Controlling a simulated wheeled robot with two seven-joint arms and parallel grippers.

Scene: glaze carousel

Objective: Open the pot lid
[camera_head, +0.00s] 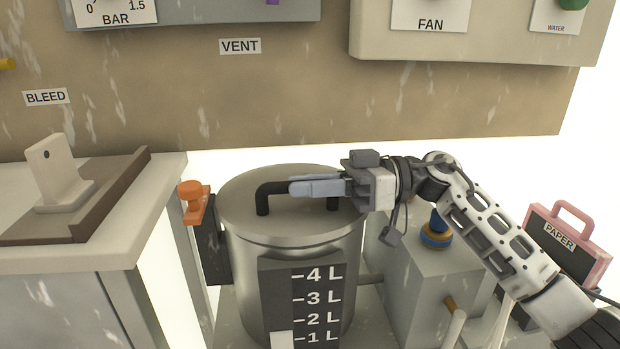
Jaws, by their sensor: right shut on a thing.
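The pot (243,265) is a metal cylinder with a litre scale on its front, in the middle of the head view. Its round metal lid (290,228) lies flat on top and looks seated on the rim. A black bar handle (264,192) stands on the lid. My right gripper (300,187) comes in from the right, level, and its fingers are shut on the handle. The handle's middle is hidden behind the fingers. My left gripper is not in view.
An orange knob (194,196) stands close left of the pot. A grey counter (110,245) with an upright plate is at the left. A grey box (405,280) with a blue knob (437,232) and a pink-framed PAPER holder (575,250) are at the right. A panel wall rises behind.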

